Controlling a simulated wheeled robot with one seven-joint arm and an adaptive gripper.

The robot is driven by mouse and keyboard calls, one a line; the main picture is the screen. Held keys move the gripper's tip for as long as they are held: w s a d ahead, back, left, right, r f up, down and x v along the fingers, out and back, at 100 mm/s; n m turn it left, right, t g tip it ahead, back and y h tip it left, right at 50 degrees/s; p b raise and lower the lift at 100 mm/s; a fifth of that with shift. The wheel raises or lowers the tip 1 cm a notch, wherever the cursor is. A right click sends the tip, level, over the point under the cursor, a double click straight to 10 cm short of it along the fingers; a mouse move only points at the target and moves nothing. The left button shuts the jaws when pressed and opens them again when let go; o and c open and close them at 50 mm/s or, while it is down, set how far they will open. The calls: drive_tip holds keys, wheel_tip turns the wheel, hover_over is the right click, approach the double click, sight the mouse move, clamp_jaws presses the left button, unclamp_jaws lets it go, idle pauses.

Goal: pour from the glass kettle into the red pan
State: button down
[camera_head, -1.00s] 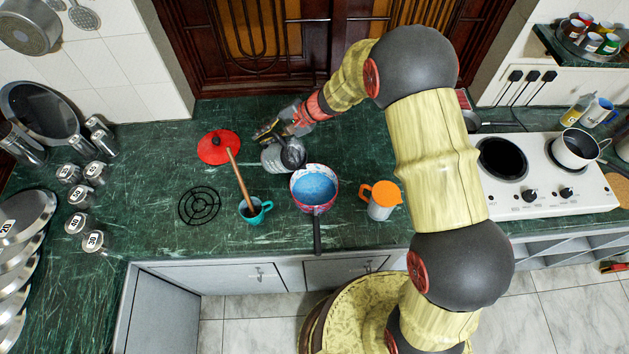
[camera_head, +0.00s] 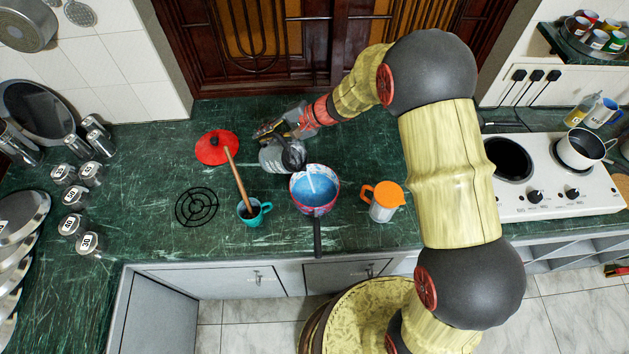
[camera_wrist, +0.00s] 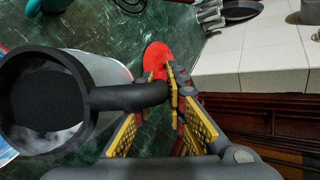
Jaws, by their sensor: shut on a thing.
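The glass kettle (camera_head: 272,157) is held above the counter, just left of and behind the red pan, tilted with its dark rim toward the pan. My gripper (camera_head: 268,130) is shut on its black handle. In the wrist view the fingers of my gripper (camera_wrist: 172,88) close around the handle, and the kettle (camera_wrist: 90,72) with its dark rim fills the left side. The red pan (camera_head: 331,203) stands on the counter with its handle toward the front edge. Its inside looks blue, and a pale streak runs across it below the kettle's rim.
A teal mug (camera_head: 258,211) with a wooden stick stands left of the pan, and an orange-lidded jug (camera_head: 384,205) stands close on its right. A red lid (camera_head: 210,150) and a black trivet (camera_head: 197,207) lie to the left. The hob (camera_head: 545,200) is farther right.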

drive_tip(key=shift+s+d+r+t+b, duration=0.15)
drive_tip(key=shift+r+t+b, duration=0.15)
drive_tip(key=shift+b, duration=0.5)
idle(1.4)
drive_tip(key=shift+s+d+r+n+t+y+b, duration=0.25)
drive_tip(key=shift+s+d+r+y+b, duration=0.1)
drive_tip(key=shift+r+y+b, duration=0.35)
drive_tip(key=shift+s+d+r+n+t+y+b, duration=0.15)
drive_tip(key=shift+s+d+r+t+y+b, duration=0.15)
drive_tip(key=shift+r+y+b, duration=0.4)
idle(4.2)
